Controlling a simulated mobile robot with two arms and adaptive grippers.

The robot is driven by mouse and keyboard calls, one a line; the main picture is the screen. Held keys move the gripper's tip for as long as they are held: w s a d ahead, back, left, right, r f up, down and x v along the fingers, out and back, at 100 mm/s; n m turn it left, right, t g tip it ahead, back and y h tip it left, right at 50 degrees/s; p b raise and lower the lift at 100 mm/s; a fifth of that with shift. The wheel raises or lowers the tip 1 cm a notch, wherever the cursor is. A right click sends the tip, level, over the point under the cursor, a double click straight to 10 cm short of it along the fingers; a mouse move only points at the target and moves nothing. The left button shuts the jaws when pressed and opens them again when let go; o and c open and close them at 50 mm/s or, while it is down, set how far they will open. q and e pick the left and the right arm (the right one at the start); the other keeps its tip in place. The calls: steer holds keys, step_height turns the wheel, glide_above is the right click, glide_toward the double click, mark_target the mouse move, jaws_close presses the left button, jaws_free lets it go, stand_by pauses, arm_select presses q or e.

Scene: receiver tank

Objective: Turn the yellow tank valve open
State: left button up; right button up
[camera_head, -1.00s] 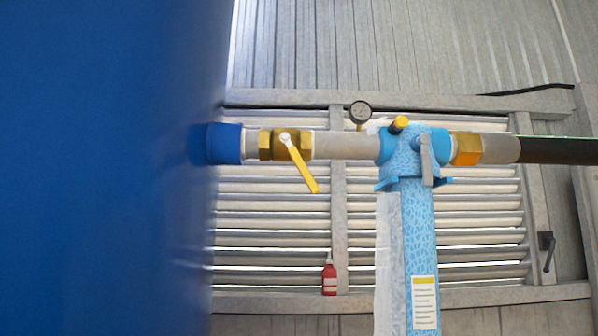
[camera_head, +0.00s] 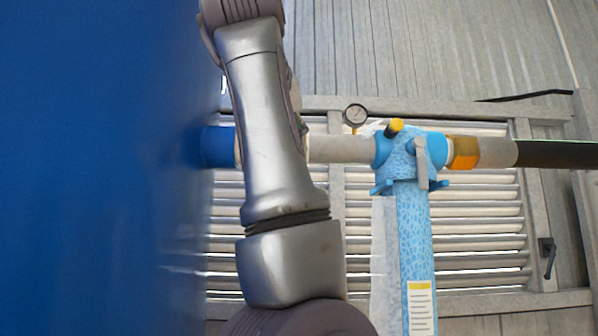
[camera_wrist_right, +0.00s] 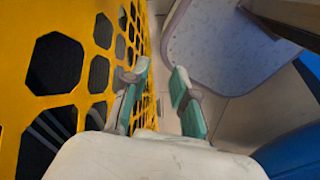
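The yellow valve lever and its brass body are hidden in the head view behind a grey link of my own arm. The pipe (camera_head: 340,149) shows to the right of that link. The blue fitting (camera_head: 218,147) at the tank's side shows to its left. The large blue tank (camera_head: 90,170) fills the left of the view. My right gripper (camera_wrist_right: 158,78) is open and empty in the right wrist view, with teal finger pads apart. No valve shows between its fingers. My left gripper is in neither view.
A light-blue post (camera_head: 415,245) carries the pipe, with a grey lever (camera_head: 421,163), a yellow-tipped knob (camera_head: 394,128) and a gauge (camera_head: 355,116). A slatted wall panel (camera_head: 480,220) stands behind. In the right wrist view, a yellow perforated panel (camera_wrist_right: 97,85) stands close left of the fingers.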

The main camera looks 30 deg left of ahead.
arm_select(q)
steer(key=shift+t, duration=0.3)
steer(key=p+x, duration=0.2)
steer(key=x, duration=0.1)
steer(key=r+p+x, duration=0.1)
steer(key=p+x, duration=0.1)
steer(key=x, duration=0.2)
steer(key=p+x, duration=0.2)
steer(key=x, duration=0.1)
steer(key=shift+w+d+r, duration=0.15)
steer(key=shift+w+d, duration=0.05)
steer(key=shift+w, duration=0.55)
arm_select(e)
step_height(320, 180, up, 6)
steer(key=w, duration=0.2)
steer(key=shift+d, duration=0.25)
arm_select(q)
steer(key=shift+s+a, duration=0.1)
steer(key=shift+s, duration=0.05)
arm_select(e)
steer(key=shift+r, duration=0.1)
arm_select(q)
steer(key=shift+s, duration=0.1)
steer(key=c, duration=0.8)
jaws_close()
arm_select(e)
steer(key=shift+s+a, duration=0.15)
steer(key=shift+s, duration=0.15)
